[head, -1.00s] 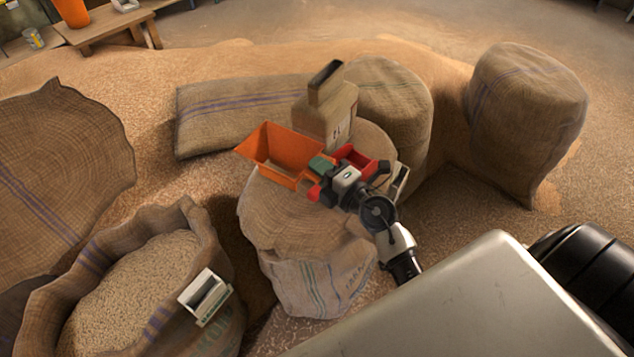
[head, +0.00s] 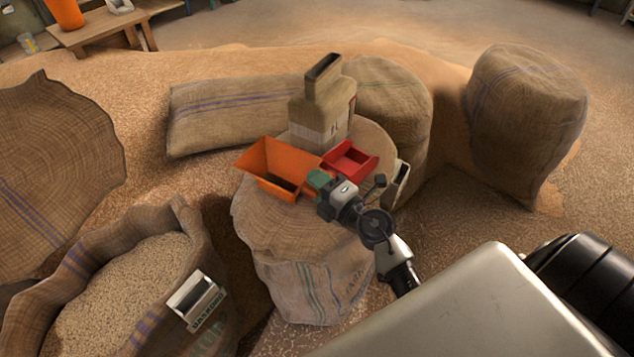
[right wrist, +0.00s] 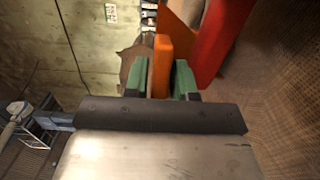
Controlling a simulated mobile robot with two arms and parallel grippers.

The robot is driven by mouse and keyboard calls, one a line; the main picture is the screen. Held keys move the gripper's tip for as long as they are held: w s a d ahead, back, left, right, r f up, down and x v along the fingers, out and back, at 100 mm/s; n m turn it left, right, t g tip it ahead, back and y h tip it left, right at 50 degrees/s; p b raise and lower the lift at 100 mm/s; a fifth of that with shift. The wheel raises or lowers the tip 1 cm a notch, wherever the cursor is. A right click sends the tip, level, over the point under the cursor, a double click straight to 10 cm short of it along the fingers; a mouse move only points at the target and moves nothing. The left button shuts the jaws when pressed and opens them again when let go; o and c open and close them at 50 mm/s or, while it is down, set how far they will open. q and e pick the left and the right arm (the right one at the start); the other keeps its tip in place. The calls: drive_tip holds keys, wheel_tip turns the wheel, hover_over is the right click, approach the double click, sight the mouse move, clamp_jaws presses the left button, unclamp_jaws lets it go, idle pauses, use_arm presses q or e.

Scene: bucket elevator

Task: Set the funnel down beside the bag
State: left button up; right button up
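The orange funnel (head: 284,165) has a square, flared mouth and is over the top of the upright middle bag (head: 285,222), near its left side. My right gripper (head: 318,180) is at the funnel's right side. In the right wrist view, its green fingertips (right wrist: 160,82) are on both sides of the funnel's orange tab (right wrist: 161,60), and it looks shut on it. I cannot tell whether the funnel touches the bag top. An open bag of grain (head: 195,235) stands at the left. My left gripper is out of view.
On the middle bag top, a beige jug (head: 322,108) stands behind the funnel and a red tray (head: 350,162) sits right of it. Full sacks (head: 525,120) stand around on spilled grain.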

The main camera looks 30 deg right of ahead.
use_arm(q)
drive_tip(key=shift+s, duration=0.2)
use_arm(e)
drive_tip(key=shift+r, duration=0.1)
drive_tip(key=shift+s+r, duration=0.1)
use_arm(q)
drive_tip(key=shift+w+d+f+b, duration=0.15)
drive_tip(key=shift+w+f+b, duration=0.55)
drive_tip(key=shift+b, duration=0.15)
use_arm(e)
drive_tip(key=v, duration=1.1)
drive_tip(key=shift+s+d, duration=0.2)
drive_tip(key=shift+s, duration=0.2)
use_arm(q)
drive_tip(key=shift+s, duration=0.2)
